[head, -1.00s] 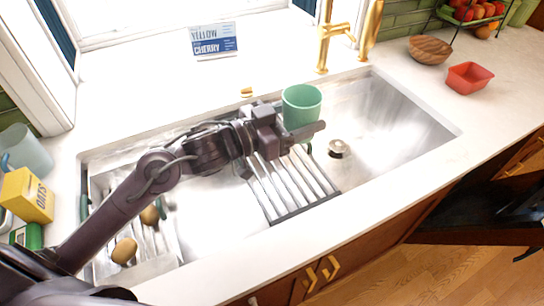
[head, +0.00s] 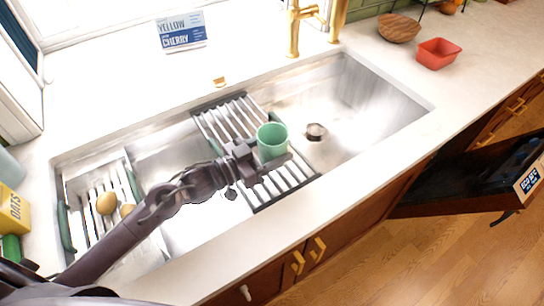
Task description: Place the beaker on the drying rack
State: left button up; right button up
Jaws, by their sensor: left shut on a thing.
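The green beaker (head: 271,137) is upright in my left gripper (head: 262,160), which is shut on it. The beaker and gripper are over the slatted drying rack (head: 228,122), which lies across the middle of the sink. I cannot tell whether the beaker's base touches the slats, because the gripper hides its lower part. The rack's near slats and far slats show on both sides of the gripper. My right gripper is not in view.
The steel sink (head: 365,95) has a drain (head: 316,131) right of the rack. A second rack (head: 98,185) with potatoes (head: 106,203) is at the left.

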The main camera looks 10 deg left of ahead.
pick_arm(q)
jog(key=shift+f, duration=2)
jog(key=shift+f, duration=0.2)
jog(key=o, duration=1)
jog(key=shift+c, duration=0.2)
jog(key=shift+r, duration=0.15)
jog(key=b+v, duration=0.1)
jog(key=v, duration=1.1)
